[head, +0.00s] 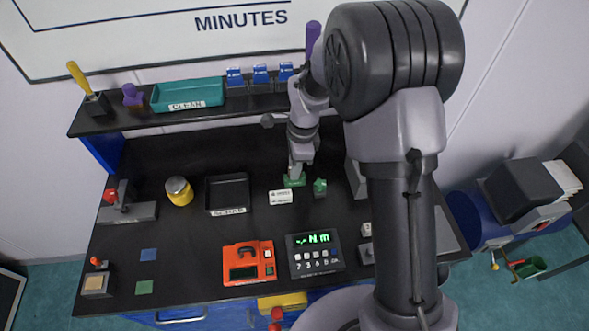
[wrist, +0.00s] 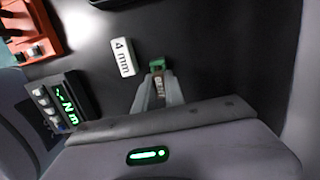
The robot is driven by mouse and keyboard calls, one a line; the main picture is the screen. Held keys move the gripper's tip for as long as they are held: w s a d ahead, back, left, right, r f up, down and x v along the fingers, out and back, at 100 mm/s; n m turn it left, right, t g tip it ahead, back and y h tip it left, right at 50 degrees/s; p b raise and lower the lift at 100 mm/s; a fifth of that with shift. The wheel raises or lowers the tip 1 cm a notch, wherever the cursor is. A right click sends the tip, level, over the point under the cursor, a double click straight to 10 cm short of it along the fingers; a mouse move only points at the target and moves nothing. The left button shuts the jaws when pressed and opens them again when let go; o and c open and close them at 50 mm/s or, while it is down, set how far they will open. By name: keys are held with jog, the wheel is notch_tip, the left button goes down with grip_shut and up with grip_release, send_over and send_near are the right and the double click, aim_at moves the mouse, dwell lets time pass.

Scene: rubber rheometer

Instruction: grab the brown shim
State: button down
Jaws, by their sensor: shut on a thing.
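The brown shim (wrist: 159,84) is a small, flat brownish piece between my fingertips in the wrist view. My gripper (wrist: 158,88) is shut on it, one grey finger on each side. A green block (wrist: 157,65) sits right at the fingertips, beyond the shim; I cannot tell whether the shim touches it. In the head view my gripper (head: 296,172) points down at the green block (head: 293,182) on the black bench, and the shim is too small or hidden to make out. A white "4 mm" label (wrist: 122,57) lies to the left of the block.
A green-topped piece (head: 320,187) stands close right of my gripper. In front are a red device (head: 248,263) and a dark box with a green display (head: 315,254). A black tray (head: 228,193) and a yellow jar (head: 179,191) stand left. A shelf (head: 215,111) runs behind.

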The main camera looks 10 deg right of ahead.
jog(key=shift+r, duration=0.55)
notch_tip(320, 180, up, 3)
jog(key=shift+f+p, duration=0.1)
jog(key=shift+p, duration=0.35)
jog(key=s+d+r, duration=0.1)
jog(key=s+d, duration=0.1)
jog(key=s, duration=1.4)
jog(key=shift+b, duration=0.3)
